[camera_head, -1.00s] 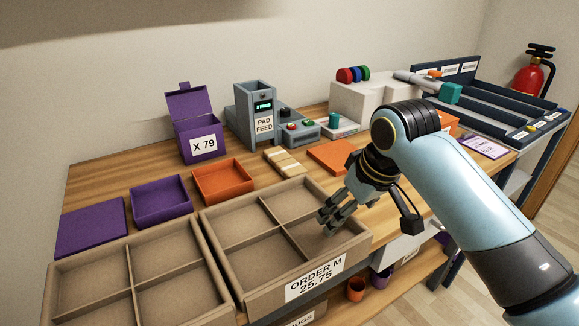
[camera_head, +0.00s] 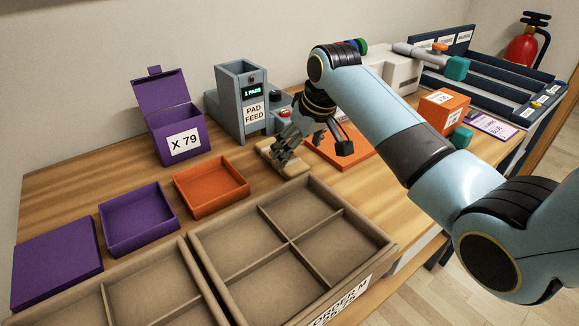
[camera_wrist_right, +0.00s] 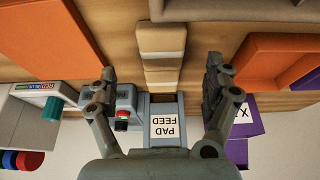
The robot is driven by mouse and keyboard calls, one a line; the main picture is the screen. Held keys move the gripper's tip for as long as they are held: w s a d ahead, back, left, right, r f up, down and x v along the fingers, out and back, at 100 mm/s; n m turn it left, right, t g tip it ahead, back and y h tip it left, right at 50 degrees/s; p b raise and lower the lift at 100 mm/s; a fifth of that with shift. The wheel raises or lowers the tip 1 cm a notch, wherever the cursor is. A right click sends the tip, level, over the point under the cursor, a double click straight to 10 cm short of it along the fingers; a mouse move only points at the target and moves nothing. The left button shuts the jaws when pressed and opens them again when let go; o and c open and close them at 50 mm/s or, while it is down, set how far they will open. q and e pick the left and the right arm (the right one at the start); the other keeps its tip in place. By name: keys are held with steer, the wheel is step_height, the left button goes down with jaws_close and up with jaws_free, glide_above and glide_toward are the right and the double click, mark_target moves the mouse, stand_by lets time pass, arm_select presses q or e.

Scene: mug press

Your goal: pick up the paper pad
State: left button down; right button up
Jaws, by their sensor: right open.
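In the head view the pale strip (camera_head: 268,153) is partly hidden by my right gripper (camera_head: 283,150). My right gripper is open and empty above the strip; its two fingers (camera_wrist_right: 160,72) stand apart on either side of it. My left gripper is not in view.
A cardboard divided box (camera_head: 345,205) stands in front. An orange tray (camera_head: 212,188) is left of the strip and a flat orange panel (camera_head: 340,150) right of it. A purple box (camera_head: 178,135) marked X 79 stands behind.

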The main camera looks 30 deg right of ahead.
mark_target(291, 162)
steer(key=b+x, duration=0.1)
steer(key=x, duration=0.4)
steer(key=shift+w+a+f, duration=0.15)
steer(key=shift+w+f, duration=0.05)
steer(key=shift+r, duration=0.1)
steer(key=shift+c, duration=1.3)
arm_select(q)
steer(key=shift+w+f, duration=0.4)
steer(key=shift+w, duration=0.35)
arm_select(e)
steer(key=c, duration=0.7)
